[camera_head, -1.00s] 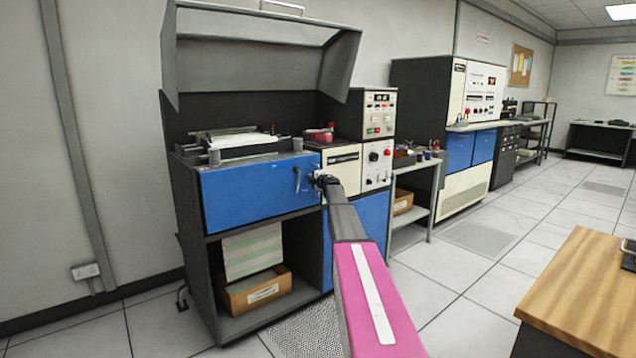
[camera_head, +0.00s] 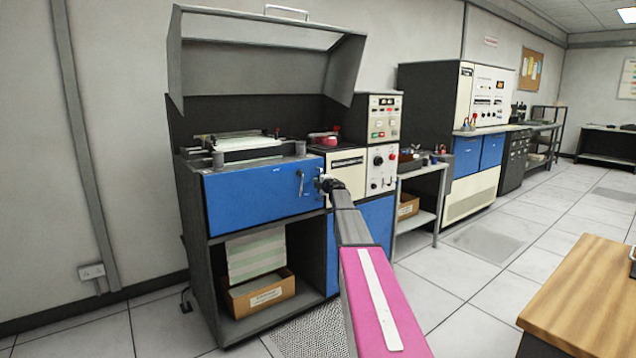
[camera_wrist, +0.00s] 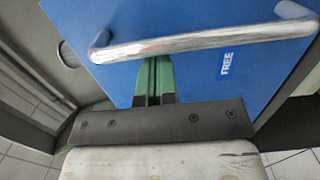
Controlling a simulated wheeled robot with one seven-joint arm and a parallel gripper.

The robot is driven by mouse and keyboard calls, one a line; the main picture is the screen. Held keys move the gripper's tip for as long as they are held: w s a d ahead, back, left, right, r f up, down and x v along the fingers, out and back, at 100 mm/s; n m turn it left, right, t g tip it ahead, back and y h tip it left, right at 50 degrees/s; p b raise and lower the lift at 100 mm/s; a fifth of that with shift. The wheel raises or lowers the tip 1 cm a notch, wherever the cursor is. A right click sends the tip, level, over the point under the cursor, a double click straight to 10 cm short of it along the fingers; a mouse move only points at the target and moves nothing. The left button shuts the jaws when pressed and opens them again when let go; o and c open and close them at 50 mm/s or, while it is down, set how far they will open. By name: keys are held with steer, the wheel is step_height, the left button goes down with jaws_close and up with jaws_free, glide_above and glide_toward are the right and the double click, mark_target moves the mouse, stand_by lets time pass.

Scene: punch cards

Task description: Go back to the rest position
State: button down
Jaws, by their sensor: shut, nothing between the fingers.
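My gripper (camera_wrist: 154,82) shows in the wrist view as two green fingers close together, with nothing between them. Its tips point at a blue panel (camera_wrist: 190,75) marked "FREE". A shiny metal handle (camera_wrist: 200,43) crosses the picture just beyond the fingers; whether they touch it I cannot tell. In the head view my arm reaches to the machine's blue front panel (camera_head: 250,192), near the small handle (camera_head: 300,182). My fingertips are mostly hidden there by the wrist.
The machine's grey lid (camera_head: 262,60) stands raised. A cardboard box (camera_head: 262,294) sits on its lower shelf. A side table (camera_head: 428,185) and another cabinet (camera_head: 470,200) stand to the right. A wooden table (camera_head: 585,300) is at the lower right. Floor between is clear.

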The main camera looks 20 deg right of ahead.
steer(key=d+v, duration=0.1)
steer(key=v, duration=1)
steer(key=s+a+f+m+g+h, duration=0.45)
steer(key=s+f+m, duration=0.5)
steer(key=s, duration=0.35)
steer(key=s+a+f+m+g+h, duration=0.3)
steer(key=s+a+f+m+h, duration=0.4)
steer(key=s+f, duration=0.5)
steer(key=s+a+f+m+g+y, duration=0.1)
steer(key=s+a+f+g+y, duration=0.1)
steer(key=s, duration=0.7)
steer(key=s+a+f+m+g+y, duration=0.2)
steer(key=s+a+f+g, duration=0.2)
steer(key=s+a, duration=0.3)
steer(key=s+a+f+m+g+y, duration=0.1)
steer(key=s+a+f+g+y, duration=0.1)
steer(key=s, duration=0.9)
steer(key=a+f+g, duration=0.1)
steer(key=a+g, duration=0.1)
steer(key=a, duration=0.1)
steer(key=shift+s+a+m, duration=0.15)
steer(key=shift+m, duration=0.2)
steer(key=shift+y, duration=0.25)
